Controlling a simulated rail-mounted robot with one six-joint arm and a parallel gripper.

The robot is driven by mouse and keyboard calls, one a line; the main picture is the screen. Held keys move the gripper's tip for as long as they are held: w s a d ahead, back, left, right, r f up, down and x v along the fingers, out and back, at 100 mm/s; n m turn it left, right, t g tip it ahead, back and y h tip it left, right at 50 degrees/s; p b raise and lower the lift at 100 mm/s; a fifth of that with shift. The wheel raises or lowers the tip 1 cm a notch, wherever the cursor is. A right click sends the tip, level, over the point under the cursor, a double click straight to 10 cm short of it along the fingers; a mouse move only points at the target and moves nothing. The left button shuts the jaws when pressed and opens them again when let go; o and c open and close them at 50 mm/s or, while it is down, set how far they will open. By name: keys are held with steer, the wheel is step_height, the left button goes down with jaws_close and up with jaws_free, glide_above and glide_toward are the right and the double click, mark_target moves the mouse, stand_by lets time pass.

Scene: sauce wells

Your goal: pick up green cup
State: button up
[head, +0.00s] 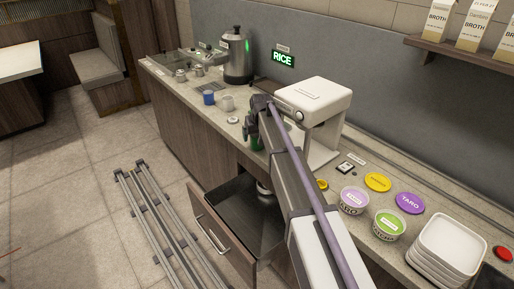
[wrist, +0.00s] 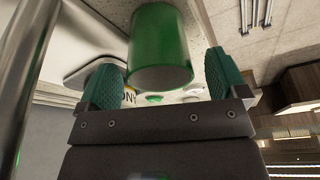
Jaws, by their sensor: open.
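The green cup (wrist: 160,48) is large in the wrist view, in front of my gripper (wrist: 162,72). It appears between the two green-padded fingers, with gaps on both sides. The fingers are apart, and no firm contact shows. In the head view the green cup (head: 256,141) is mostly hidden behind my arm at the counter's front edge, next to the white machine. My gripper's fingers are hard to make out there.
A white machine (head: 314,98) stands close to the right of my arm. A blue cup (head: 209,98) and a pale cup (head: 228,103) stand to the left. An open drawer (head: 228,222) juts out below. Tubs (head: 389,224) and stacked white trays (head: 449,245) are at right.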

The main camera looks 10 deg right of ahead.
steer(key=x, duration=0.2)
steer(key=shift+f+b, duration=0.3)
steer(key=shift+b, duration=0.05)
steer(key=shift+r, duration=0.25)
steer(key=shift+c, duration=0.2)
steer(key=c, duration=1.1)
steer(key=shift+r+p, duration=0.1)
steer(key=shift+p, duration=0.2)
step_height(320, 180, up, 28)
steer(key=p, duration=2.8)
